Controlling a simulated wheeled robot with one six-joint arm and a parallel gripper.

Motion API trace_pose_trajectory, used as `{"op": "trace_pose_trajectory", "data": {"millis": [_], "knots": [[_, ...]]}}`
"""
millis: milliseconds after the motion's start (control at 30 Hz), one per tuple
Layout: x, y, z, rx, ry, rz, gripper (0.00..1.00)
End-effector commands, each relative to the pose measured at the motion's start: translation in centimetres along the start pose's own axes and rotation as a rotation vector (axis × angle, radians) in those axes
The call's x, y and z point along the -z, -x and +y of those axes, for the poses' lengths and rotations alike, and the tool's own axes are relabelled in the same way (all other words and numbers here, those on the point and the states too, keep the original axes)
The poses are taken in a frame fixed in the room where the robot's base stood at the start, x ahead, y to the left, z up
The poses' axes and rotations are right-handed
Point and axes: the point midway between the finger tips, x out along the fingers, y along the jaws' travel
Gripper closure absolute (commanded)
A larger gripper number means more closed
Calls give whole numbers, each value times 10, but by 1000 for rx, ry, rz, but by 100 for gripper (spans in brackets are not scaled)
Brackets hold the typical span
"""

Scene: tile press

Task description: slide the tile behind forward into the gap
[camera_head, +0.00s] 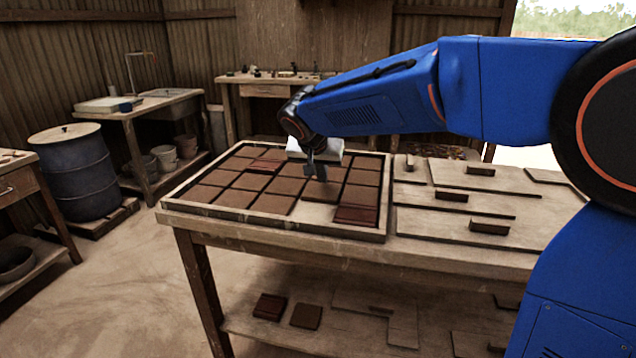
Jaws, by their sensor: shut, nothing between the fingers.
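A shallow wooden tray (176,204) on the workbench holds rows of flat brown tiles. In the front row a gap (314,213) shows the pale tray floor, between a brown tile (272,204) on the left and a dark red glossy tile (357,215) on the right. The brown tile directly behind the gap (321,194) lies flat in its row. My gripper (321,178) is shut and empty, pointing down at this tile's rear part and hiding some of it. I cannot tell whether the fingertips touch it.
Boards with raised wooden handles (452,195) lie on the bench right of the tray. Another dark red tile (265,165) is further back in the tray. A lower shelf holds loose tiles (307,316). A blue barrel (78,175) stands at the left, with open floor before it.

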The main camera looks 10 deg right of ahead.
Motion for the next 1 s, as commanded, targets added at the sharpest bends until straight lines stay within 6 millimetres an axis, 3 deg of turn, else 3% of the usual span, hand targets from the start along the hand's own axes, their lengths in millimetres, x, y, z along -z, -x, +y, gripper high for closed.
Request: {"op": "trace_pose_trajectory", "data": {"millis": [200, 633, 1000], "knots": [[-8, -12, 0, 0, 0, 0, 100], [-16, -15, 1, -5, 3, -8, 100], [-74, 26, -1, -4, 7, -10, 100]]}}
